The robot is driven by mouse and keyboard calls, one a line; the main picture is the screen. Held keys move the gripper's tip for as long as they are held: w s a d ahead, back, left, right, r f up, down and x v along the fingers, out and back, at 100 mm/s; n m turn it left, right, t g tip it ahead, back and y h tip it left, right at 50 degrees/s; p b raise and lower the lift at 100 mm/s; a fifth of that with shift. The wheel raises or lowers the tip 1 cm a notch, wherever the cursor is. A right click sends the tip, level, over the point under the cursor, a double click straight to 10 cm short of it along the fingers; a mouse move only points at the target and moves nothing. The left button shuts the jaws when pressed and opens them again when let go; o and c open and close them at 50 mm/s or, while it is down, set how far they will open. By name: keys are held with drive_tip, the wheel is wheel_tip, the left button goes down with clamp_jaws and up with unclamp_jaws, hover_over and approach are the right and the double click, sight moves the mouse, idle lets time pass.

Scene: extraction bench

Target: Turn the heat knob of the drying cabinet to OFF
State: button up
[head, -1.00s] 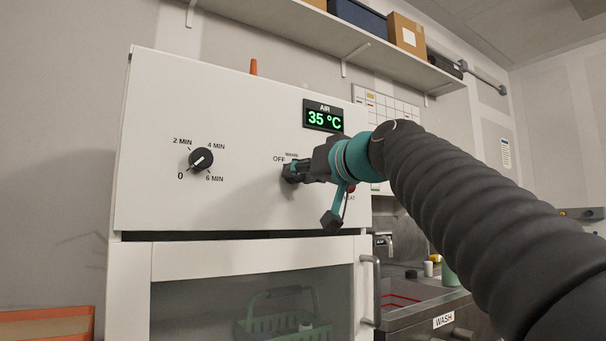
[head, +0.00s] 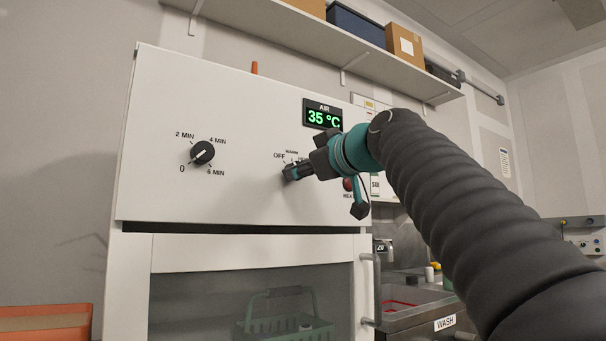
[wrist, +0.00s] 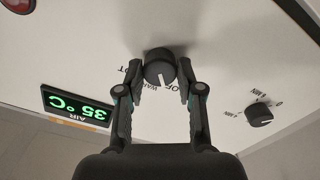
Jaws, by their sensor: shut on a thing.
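The white drying cabinet (head: 235,190) faces me. Its heat knob (wrist: 159,70) is dark and round, with a white pointer line, and sits between my two fingers in the wrist view. My gripper (wrist: 161,92) is shut on this knob, one finger on each side.
A timer knob (head: 202,153) is to the left, clear of my gripper. The air display (head: 322,114) reads 35 °C. The cabinet door has a handle (head: 371,290); a sink (head: 410,298) stands to the right.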

drive_tip(key=shift+n, duration=0.7)
drive_tip(key=o, duration=1.2)
drive_tip(key=shift+c, duration=0.2)
drive_tip(key=shift+s+d, duration=0.1)
drive_tip(key=v, duration=1.1)
drive_tip(key=shift+s+d, duration=0.2)
drive_tip(key=shift+s, duration=0.1)
